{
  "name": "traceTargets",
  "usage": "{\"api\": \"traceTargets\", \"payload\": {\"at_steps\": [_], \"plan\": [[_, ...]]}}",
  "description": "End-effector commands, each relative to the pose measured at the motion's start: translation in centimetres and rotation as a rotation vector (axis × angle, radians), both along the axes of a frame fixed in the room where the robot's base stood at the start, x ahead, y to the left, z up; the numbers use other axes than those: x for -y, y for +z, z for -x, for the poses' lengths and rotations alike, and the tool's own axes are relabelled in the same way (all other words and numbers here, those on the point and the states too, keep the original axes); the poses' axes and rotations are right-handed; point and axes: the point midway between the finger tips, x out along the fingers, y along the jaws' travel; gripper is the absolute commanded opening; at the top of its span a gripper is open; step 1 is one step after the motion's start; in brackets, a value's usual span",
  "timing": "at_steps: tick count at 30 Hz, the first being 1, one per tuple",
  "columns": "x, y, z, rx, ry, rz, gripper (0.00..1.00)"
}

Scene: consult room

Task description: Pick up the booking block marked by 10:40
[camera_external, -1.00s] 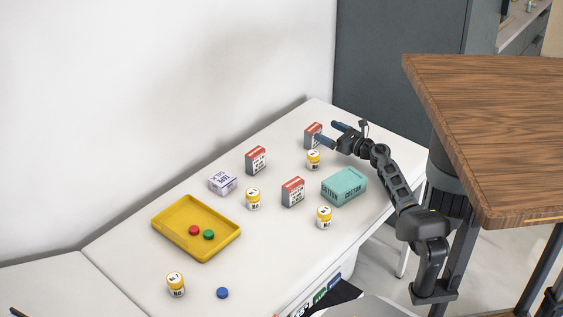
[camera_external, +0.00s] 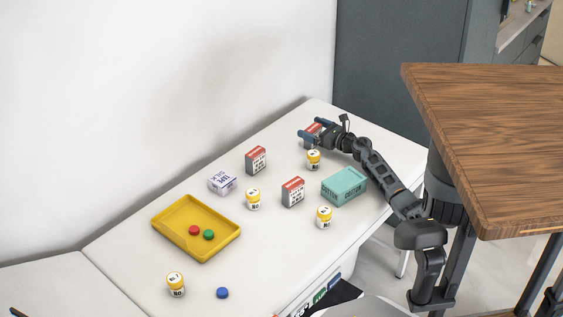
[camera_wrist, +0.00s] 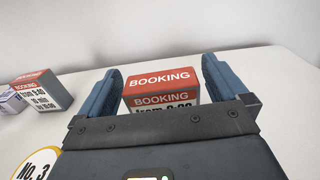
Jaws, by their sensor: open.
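A red-topped booking block (camera_external: 312,128) stands at the far end of the white table. In the wrist view this booking block (camera_wrist: 163,78) sits between my two blue fingers, with "BOOKING" on its top; its lower print is partly hidden by my gripper, so its end time does not show. My gripper (camera_wrist: 163,68) is open around it, with a finger on each side; my gripper (camera_external: 313,130) also shows in the external view. Two similar booking blocks stand nearer, one left (camera_external: 256,160) and one in the middle (camera_external: 293,192); their print is too small to read there.
A yellow-capped bottle (camera_external: 313,159) stands close in front of the far block. A teal carton (camera_external: 344,187), a white box (camera_external: 222,181) and more bottles (camera_external: 253,199) share the table (camera_external: 120,240). A yellow tray (camera_external: 181,238) holds a red and a green disc.

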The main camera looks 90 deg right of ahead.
Motion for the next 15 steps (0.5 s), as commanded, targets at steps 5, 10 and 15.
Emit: {"api": "traceTargets", "payload": {"at_steps": [5,10,15], "plan": [[-0.03,0.03,0.02,0.000,0.000,0.000,0.89],[-0.03,0.03,0.01,0.001,0.000,-0.001,0.73],[-0.03,0.03,0.01,0.001,0.001,-0.001,0.57]]}}
